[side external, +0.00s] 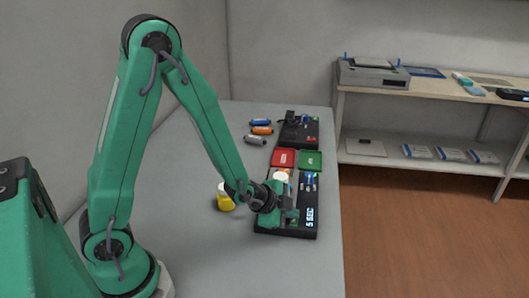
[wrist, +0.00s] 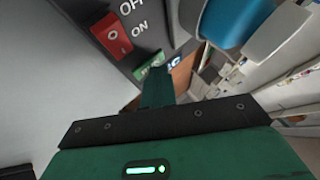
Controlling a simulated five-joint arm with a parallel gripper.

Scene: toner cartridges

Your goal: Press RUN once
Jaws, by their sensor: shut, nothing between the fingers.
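The black device (side external: 311,233) with a "5 SEC" display stands on the grey table, and my gripper (side external: 278,213) is low over it. In the wrist view, my gripper (wrist: 157,85) is shut and empty, and its green tip points at a green key (wrist: 149,69). The key carries pale lettering, partly hidden by the tip, so I cannot read it as RUN. I cannot tell whether the tip touches the key. A red rocker switch (wrist: 112,36) marked "OFF" and "ON" sits to the left of the key.
A blue round part (wrist: 234,25) stands on the device, right of the key. Behind it are a red tray (side external: 284,157), a green tray (side external: 309,160) and another black device (side external: 298,134). Several small cylinders (side external: 262,130) lie farther back.

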